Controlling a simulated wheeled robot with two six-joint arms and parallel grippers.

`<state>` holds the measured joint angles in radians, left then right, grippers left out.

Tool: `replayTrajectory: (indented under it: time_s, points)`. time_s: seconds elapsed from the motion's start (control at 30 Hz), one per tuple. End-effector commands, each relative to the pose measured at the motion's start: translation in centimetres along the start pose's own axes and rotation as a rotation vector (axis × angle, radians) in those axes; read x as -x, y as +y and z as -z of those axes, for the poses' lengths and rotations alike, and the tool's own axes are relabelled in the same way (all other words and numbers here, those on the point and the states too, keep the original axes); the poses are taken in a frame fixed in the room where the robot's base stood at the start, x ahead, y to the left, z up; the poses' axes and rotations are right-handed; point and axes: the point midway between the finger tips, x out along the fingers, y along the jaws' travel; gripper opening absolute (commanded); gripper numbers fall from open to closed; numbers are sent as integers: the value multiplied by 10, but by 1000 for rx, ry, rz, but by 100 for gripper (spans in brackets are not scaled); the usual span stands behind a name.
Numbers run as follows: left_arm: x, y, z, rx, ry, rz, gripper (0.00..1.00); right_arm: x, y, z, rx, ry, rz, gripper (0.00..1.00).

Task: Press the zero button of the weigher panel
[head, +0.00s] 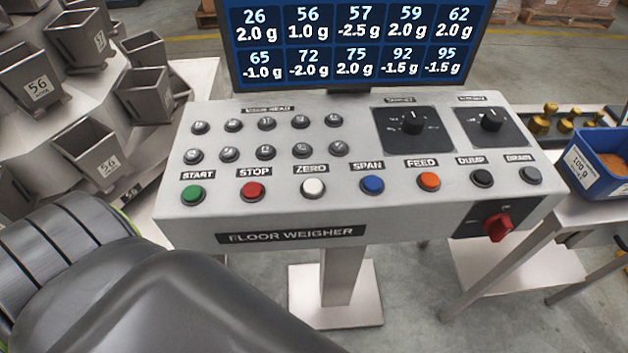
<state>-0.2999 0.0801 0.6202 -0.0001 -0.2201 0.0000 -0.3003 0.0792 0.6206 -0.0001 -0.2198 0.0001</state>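The weigher panel (370,205) is a light grey sloped console on a pedestal, labelled FLOOR WEIGHER on its front. The zero button (313,188) is white and round, under the ZERO label, and nothing covers it. The red stop button (252,191) is to its left and the blue span button (372,184) to its right. My dark arm links fill the lower left, in front of the panel's left end. Neither gripper shows in the head view.
A screen (360,45) with numbers and weights stands behind the panel. Metal weigher buckets (93,155) are at the left. A side table at the right holds a blue bin (598,180) and brass weights (540,124). A red rotary switch (497,227) sticks out of the panel's front right.

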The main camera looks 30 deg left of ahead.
Motion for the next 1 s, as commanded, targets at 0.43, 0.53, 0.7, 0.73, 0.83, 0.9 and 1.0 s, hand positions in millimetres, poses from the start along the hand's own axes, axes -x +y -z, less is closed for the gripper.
replayTrajectory:
  time_s: [0.43, 0.53, 0.7, 0.73, 0.83, 0.9, 1.0]
  points:
    - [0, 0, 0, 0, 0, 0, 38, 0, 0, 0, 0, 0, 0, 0]
    - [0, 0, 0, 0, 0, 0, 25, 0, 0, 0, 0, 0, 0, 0]
    - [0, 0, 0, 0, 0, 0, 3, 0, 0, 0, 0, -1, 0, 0]
    - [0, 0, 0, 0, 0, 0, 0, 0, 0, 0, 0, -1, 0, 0]
    - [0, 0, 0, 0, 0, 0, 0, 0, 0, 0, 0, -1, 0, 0]
    - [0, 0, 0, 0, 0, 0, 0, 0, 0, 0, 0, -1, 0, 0]
    - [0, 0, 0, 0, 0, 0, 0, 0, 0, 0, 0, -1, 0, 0]
